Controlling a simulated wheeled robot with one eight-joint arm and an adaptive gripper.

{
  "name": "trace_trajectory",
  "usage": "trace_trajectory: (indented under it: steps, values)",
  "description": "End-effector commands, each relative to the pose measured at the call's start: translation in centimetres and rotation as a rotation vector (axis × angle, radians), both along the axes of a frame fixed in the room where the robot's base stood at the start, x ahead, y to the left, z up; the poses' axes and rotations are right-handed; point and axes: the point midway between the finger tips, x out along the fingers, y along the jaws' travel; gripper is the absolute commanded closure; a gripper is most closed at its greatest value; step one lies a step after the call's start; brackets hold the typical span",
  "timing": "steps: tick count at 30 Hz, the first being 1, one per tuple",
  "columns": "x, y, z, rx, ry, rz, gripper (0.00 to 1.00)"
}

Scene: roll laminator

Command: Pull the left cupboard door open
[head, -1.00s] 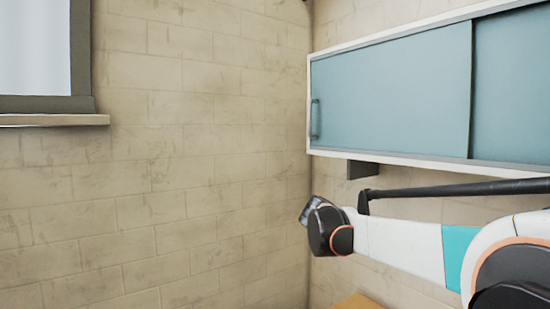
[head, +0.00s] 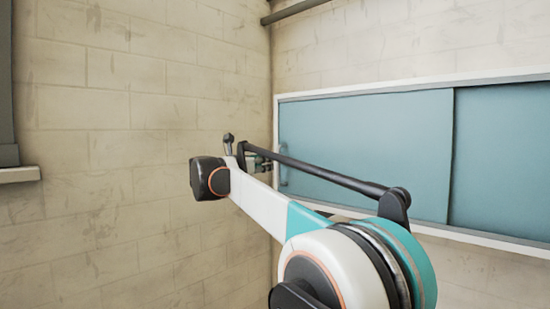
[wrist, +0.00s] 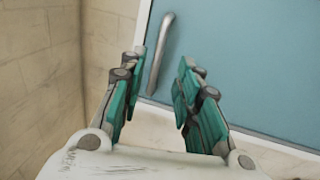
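The left cupboard door (head: 370,135) is a flat blue panel at the left of a white-framed wall cupboard, and it is closed. Its upright silver handle (wrist: 158,55) is near the door's left edge; in the head view the handle (head: 283,165) is partly hidden by my arm. My gripper (wrist: 161,63) is open, with green-padded fingers. In the wrist view the handle appears between and beyond the fingertips, with no contact visible. In the head view my gripper (head: 262,162) is small and partly hidden behind my arm, close to the handle.
A second blue door (head: 502,155) is on the right side of the cupboard. A brick wall (head: 120,130) meets the cupboard wall in a corner just left of the handle. A window ledge (head: 20,174) is at the far left.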

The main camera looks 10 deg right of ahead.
Motion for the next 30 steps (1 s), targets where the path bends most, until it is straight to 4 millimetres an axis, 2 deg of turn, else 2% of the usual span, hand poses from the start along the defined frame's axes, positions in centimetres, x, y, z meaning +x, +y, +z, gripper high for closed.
trace_trajectory:
  steps: [7,15,21,30]
  values:
    - [3.7,-3.5,0.2,0.002,-0.001,-0.002,0.70]
    - [6.8,-6.3,0.2,0.002,-0.001,0.000,0.70]
    - [7.7,-7.1,0.1,0.003,-0.001,0.000,0.70]
    - [7.8,-7.2,0.0,0.003,-0.001,0.000,0.72]
